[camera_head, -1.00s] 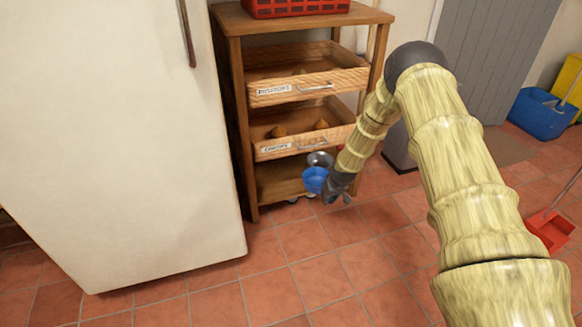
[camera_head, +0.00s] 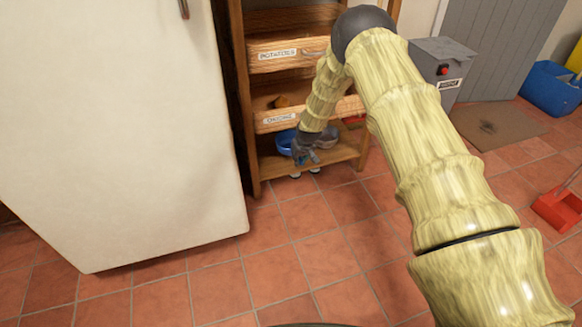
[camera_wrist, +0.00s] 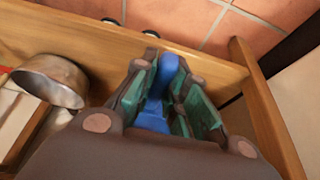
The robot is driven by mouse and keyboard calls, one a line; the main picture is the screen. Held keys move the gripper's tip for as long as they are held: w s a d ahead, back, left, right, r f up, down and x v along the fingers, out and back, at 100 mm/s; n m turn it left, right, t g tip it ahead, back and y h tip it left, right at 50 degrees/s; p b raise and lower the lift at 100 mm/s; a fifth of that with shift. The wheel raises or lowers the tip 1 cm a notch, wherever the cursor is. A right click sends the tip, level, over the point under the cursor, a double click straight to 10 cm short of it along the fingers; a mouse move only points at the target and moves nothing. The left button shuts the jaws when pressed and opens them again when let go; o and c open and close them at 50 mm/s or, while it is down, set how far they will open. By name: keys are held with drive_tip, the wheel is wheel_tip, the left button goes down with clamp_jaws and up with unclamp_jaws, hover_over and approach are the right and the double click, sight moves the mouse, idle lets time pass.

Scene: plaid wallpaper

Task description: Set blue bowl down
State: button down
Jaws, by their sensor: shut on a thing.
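The blue bowl (camera_head: 286,142) is at the bottom shelf of the wooden rack, below the drawer labelled onions. My gripper (camera_head: 304,156) is at the shelf's front, shut on the bowl. In the wrist view, my gripper's fingers (camera_wrist: 160,90) close around a blue part of the bowl (camera_wrist: 154,118); the rest of the bowl is hidden behind the gripper. I cannot tell whether the bowl touches the shelf. The bottom shelf (camera_head: 318,160) lies under and in front of the gripper.
A metal pan or bowl (camera_wrist: 52,80) stands on the shelf beside my gripper; it also shows in the head view (camera_head: 326,138). The onions drawer (camera_head: 276,119) hangs just above. A white fridge (camera_head: 110,130) stands left.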

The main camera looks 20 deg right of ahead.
drive_tip(key=a+f+b, duration=0.1)
drive_tip(key=w+a+f+b, duration=0.2)
drive_tip(key=f, duration=0.1)
drive_tip(key=shift+b, duration=0.3)
drive_tip(key=shift+r, duration=0.1)
drive_tip(key=c, duration=1.4)
unclamp_jaws()
drive_tip(key=shift+c, duration=0.2)
